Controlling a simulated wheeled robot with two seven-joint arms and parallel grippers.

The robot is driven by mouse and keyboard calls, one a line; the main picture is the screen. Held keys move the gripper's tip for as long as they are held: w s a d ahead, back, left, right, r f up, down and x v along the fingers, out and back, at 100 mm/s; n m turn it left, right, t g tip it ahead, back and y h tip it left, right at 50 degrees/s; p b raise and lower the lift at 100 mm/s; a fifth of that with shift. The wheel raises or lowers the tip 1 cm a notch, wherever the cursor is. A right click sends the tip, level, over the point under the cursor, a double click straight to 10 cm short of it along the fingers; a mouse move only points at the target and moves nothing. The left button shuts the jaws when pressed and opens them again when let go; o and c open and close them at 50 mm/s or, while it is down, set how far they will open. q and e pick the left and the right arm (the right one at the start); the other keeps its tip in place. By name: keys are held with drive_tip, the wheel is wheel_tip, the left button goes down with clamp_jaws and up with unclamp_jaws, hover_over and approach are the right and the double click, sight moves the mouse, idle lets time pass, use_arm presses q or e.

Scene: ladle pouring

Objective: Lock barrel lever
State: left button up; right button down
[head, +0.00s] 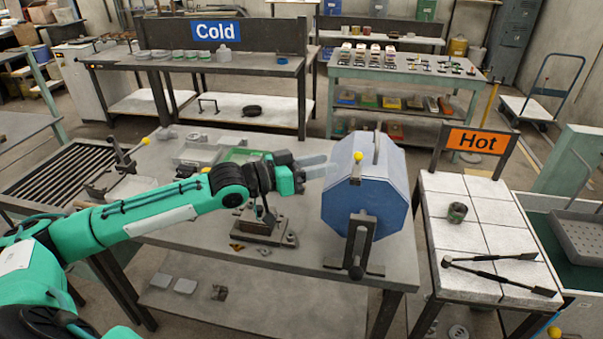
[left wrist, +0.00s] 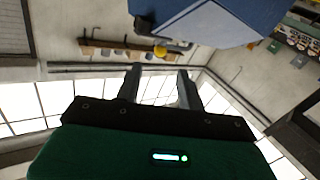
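The blue polygonal barrel (head: 365,200) sits in a dark stand (head: 357,245) on the grey table. A short lever with a yellow knob (head: 358,156) stands upright on its near side. My left gripper (head: 330,166) is just left of the barrel at about knob height, its fingers pointing right. In the left wrist view the two fingers (left wrist: 160,82) are apart with nothing between them. The barrel (left wrist: 215,22) shows at the top there, and a yellow knob (left wrist: 160,51) appears beyond the fingers. Whether a finger touches the barrel is unclear. My right gripper is out of view.
A dark clamp-like fixture (head: 265,228) stands on the table below my left forearm. The white-tiled Hot table (head: 470,230) at right holds a small can (head: 457,212) and black tongs (head: 500,275). The Cold bench (head: 265,65) is behind.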

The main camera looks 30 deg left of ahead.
use_arm(q)
drive_tip(key=shift+b+v, duration=0.45)
drive_tip(key=shift+v, duration=1.55)
